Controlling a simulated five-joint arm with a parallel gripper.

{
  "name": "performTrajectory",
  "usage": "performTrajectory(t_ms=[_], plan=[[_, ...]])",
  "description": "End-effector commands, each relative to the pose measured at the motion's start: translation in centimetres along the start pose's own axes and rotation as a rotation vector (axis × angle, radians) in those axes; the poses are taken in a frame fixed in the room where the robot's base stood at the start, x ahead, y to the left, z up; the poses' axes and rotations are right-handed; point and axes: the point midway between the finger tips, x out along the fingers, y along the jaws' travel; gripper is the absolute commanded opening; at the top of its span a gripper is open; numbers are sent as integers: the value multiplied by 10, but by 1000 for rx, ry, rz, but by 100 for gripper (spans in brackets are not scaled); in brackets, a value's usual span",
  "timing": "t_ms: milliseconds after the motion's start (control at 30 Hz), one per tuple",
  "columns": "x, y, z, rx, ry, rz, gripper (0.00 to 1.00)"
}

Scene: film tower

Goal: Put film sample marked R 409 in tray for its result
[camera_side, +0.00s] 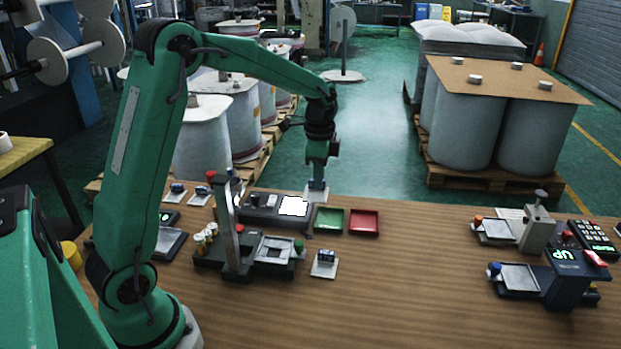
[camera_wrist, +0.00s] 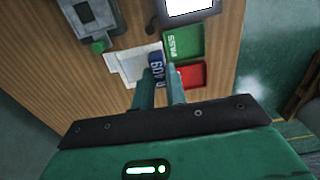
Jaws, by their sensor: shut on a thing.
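My gripper (camera_side: 317,182) is shut on a film sample (camera_side: 317,196), a pale sheet with a blue tab, held above the table's far side just behind the green tray (camera_side: 329,220). In the wrist view, my fingers (camera_wrist: 160,88) close around the blue tab (camera_wrist: 156,62). Its white characters seem to include 409; the rest is hard to read. The pale sheet (camera_wrist: 128,66) extends left of the tab. The green tray (camera_wrist: 183,43), lettered PASS, lies just beyond the tab. The red tray (camera_wrist: 193,75) lies beside it.
A dark device with a lit white screen (camera_side: 293,206) stands left of the trays. A clamp fixture (camera_side: 270,253) and another blue-tabbed sample (camera_side: 325,263) are nearer. More samples (camera_side: 177,190) lie at the left. Testers (camera_side: 565,280) stand at the right. The middle right table is clear.

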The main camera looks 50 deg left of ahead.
Motion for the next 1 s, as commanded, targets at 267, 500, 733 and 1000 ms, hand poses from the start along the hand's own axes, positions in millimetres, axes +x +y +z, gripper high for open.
performTrajectory(t_ms=[267, 500, 733, 1000], plan=[[0, 0, 0, 0, 0, 0, 0], [4, -5, -2, -1, 0, 1, 0], [20, -25, -10, -4, -2, 3, 0], [51, -58, -21, -10, -1, 2, 0]])
